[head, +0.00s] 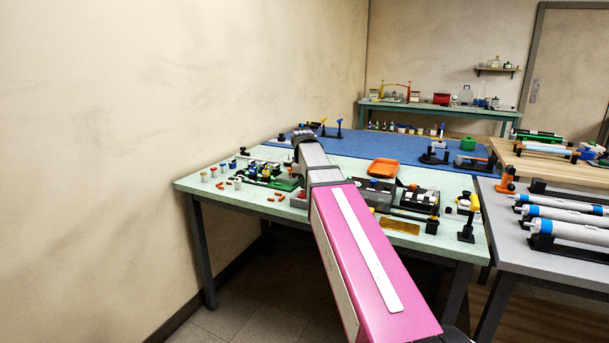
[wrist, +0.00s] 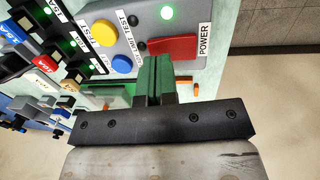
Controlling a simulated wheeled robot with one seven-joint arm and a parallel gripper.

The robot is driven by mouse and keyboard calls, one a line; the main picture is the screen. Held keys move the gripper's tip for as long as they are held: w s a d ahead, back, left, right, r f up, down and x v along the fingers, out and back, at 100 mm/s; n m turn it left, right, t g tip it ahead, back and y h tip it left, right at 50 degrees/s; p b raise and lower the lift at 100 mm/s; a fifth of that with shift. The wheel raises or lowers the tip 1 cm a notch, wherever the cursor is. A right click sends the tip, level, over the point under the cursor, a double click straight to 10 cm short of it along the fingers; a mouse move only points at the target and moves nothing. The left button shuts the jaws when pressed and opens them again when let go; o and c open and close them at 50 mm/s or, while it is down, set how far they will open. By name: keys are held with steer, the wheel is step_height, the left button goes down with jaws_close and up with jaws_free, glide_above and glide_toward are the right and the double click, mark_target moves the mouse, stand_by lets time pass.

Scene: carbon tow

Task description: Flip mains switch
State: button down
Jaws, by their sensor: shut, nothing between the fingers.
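A red switch (wrist: 172,48), with a white POWER label (wrist: 204,40) beside it, sits on a grey panel (wrist: 190,75) in the wrist view. My gripper (wrist: 158,62) is shut and empty, its green fingers together. The fingertips overlap the switch's lower left edge in the picture; I cannot tell whether they touch it. A green lamp (wrist: 167,12) is lit above the switch. In the head view my arm reaches over the green bench, and the gripper and switch cannot be made out.
A yellow button (wrist: 103,33) and a blue button (wrist: 121,64) sit left of the switch. Several coloured blocks and cables crowd the wrist view's left side. In the head view an orange tray (head: 383,168) lies on the green bench (head: 250,203), and a wall stands close on the left.

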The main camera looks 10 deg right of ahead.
steer(key=shift+d+f, duration=0.1)
steer(key=shift+f, duration=0.65)
steer(key=shift+w+f, duration=0.1)
steer(key=shift+f, duration=0.05)
steer(key=shift+s+a+r, duration=0.2)
steer(key=shift+s+a, duration=0.2)
steer(key=shift+s, duration=0.25)
